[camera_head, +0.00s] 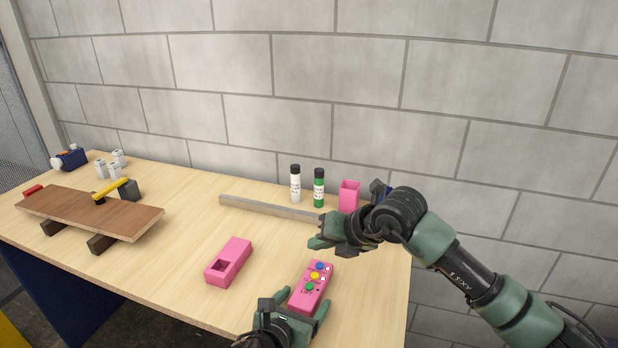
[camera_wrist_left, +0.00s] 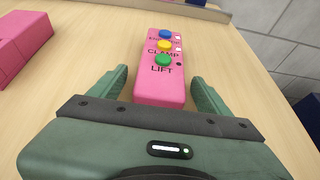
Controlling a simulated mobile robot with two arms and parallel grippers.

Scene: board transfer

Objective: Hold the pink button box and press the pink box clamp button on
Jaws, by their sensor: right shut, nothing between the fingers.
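The pink button box (camera_head: 316,276) lies on the table near its front edge, with blue, yellow and green buttons on top. In the left wrist view the box (camera_wrist_left: 158,88) shows "CLAMP" printed between the yellow button (camera_wrist_left: 164,45) and the green button (camera_wrist_left: 163,60), and "LIFT" below the green one. My left gripper (camera_head: 303,301) is open, its fingers on either side of the box's near end with gaps showing (camera_wrist_left: 160,80). My right gripper (camera_head: 322,243) is shut and empty, above the table just beyond the box's far end.
A second pink box with a recess (camera_head: 229,262) lies left of the button box. A grey bar (camera_head: 265,209), two bottles (camera_head: 295,184) and a pink cup (camera_head: 348,196) stand farther back. A wooden board (camera_head: 90,214) on dark blocks is at the left. The wall is close behind.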

